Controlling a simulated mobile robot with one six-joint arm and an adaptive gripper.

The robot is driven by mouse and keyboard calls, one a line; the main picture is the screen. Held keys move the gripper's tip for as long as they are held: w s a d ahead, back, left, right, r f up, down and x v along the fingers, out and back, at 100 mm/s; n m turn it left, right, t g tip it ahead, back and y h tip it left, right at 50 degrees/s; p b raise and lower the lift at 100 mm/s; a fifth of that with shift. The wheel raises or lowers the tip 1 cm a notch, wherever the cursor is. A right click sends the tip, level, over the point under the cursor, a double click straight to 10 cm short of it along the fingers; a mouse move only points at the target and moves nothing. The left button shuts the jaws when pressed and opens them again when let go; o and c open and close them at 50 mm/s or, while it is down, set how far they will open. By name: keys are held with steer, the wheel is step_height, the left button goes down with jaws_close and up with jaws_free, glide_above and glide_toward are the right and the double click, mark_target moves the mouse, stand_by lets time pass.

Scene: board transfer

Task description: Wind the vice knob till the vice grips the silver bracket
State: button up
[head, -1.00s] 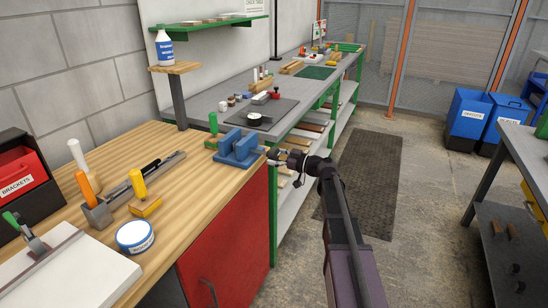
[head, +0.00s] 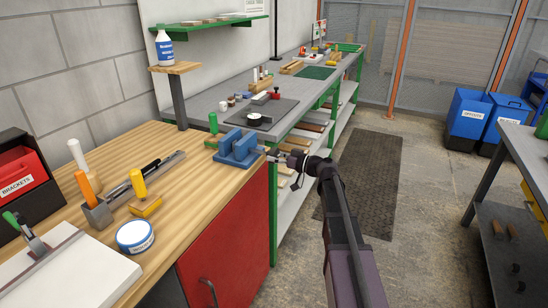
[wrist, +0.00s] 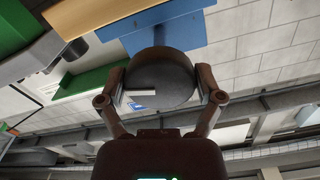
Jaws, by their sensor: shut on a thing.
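The blue vice (head: 238,150) stands at the right edge of the wooden bench, and its blue body also shows at the top of the wrist view (wrist: 150,32). The dark round vice knob (wrist: 162,78) sits between my two fingers in the wrist view, with a finger against each side. My gripper (head: 274,156) reaches the vice from the right, past the bench edge, and it also shows in the wrist view (wrist: 161,92). It is shut on the knob. I cannot make out the silver bracket; the space between the vice jaws is too small to read.
The wooden bench (head: 195,200) carries a white-and-blue tin (head: 135,237), a yellow-handled tool (head: 138,183) and a black box of brackets (head: 22,175). A green-handled item (head: 213,123) stands just behind the vice. A grey bench (head: 215,98) runs behind.

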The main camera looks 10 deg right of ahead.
steer(key=shift+m, duration=1.7)
steer(key=shift+w, duration=0.1)
steer(key=o, duration=0.9)
steer(key=shift+s+d, duration=0.1)
steer(key=shift+s, duration=0.1)
steer(key=v, duration=1.1)
steer(key=shift+s+d, duration=0.1)
steer(key=shift+d, duration=0.2)
